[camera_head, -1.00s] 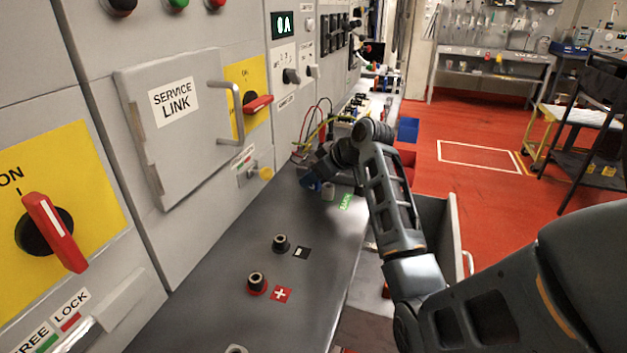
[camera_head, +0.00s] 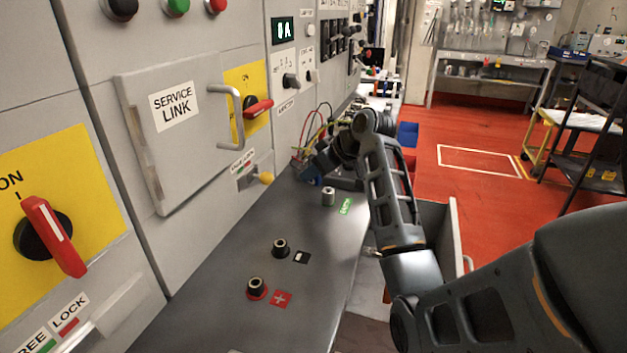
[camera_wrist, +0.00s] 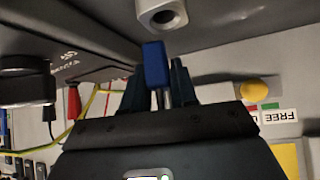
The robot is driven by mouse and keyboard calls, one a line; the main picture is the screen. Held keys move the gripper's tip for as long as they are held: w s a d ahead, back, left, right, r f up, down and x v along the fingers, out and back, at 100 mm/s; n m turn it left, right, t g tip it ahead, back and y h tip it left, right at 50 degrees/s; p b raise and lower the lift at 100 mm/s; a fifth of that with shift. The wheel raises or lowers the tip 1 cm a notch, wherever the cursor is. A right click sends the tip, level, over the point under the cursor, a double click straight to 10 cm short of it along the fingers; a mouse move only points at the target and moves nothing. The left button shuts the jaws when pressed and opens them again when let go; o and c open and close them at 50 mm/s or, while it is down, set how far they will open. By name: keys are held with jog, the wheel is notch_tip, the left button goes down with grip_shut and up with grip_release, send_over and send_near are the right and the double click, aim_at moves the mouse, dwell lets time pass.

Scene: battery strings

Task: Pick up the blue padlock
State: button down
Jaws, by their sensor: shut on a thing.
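The blue padlock (camera_wrist: 155,64) shows in the wrist view, upright between the two fingers of my gripper (camera_wrist: 160,88). The fingers are shut on it, with its metal shackle between them. In the head view my gripper (camera_head: 306,176) is small and dark, above the far part of the grey bench top, near the cabinet front. The padlock is too small and hidden there to make out clearly.
A grey metal post (camera_head: 328,196) stands on the bench (camera_head: 325,240) close to my gripper. Coloured wires (camera_head: 318,122) hang behind the gripper. A yellow knob (camera_head: 266,178) sits on the cabinet.

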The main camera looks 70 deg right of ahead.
jog(key=s+d+r+b, duration=0.1)
jog(key=s+d+r, duration=0.6)
jog(key=s+r, duration=0.1)
jog(key=shift+s+d, duration=0.35)
jog(key=shift+d, duration=0.05)
jog(key=shift+s, duration=0.1)
